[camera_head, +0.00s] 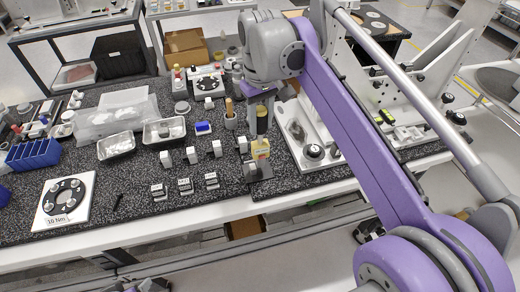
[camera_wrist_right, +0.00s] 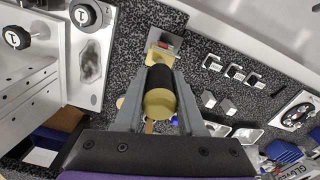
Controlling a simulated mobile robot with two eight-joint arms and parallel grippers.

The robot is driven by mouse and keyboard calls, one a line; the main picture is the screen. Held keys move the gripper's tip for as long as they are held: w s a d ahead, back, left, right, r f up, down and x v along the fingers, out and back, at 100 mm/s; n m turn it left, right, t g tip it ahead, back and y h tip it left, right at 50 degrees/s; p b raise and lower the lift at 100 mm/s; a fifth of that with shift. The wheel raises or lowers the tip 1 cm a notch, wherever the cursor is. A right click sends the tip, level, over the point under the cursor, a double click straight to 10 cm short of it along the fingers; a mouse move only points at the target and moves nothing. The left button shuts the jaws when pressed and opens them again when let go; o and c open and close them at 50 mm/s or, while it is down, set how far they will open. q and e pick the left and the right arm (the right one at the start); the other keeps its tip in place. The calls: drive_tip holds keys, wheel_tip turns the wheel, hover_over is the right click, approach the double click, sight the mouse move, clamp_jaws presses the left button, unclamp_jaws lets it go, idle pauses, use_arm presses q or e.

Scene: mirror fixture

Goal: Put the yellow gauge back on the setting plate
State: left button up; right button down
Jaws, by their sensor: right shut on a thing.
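My right gripper (camera_wrist_right: 157,78) is shut on the yellow gauge (camera_wrist_right: 158,102), a short cylinder with a yellow end and a black band, seen between the fingers in the right wrist view. In the head view the gauge (camera_head: 262,112) shows only partly under the wrist, above the bench. Just beyond the fingertips is a small yellow block (camera_wrist_right: 158,53) with a red and grey part; in the head view this block (camera_head: 260,148) stands near the bench's front edge. I cannot tell surely whether it belongs to the setting plate. My left gripper is not in view.
The white mirror fixture with black knobs (camera_head: 314,151) stands close on the right. Several small grey blocks (camera_head: 184,184) lie to the left, with metal trays (camera_head: 116,146) behind. A white plate with a black ring (camera_head: 64,199) lies far left.

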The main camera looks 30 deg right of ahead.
sight(261, 132)
drive_tip(key=shift+f+b, duration=0.7)
drive_tip(key=shift+f, duration=0.95)
drive_tip(key=shift+c, duration=2.2)
unclamp_jaws()
wheel_tip(261, 132, up, 11)
drive_tip(key=shift+f+p, duration=0.1)
drive_tip(key=shift+p, duration=0.6)
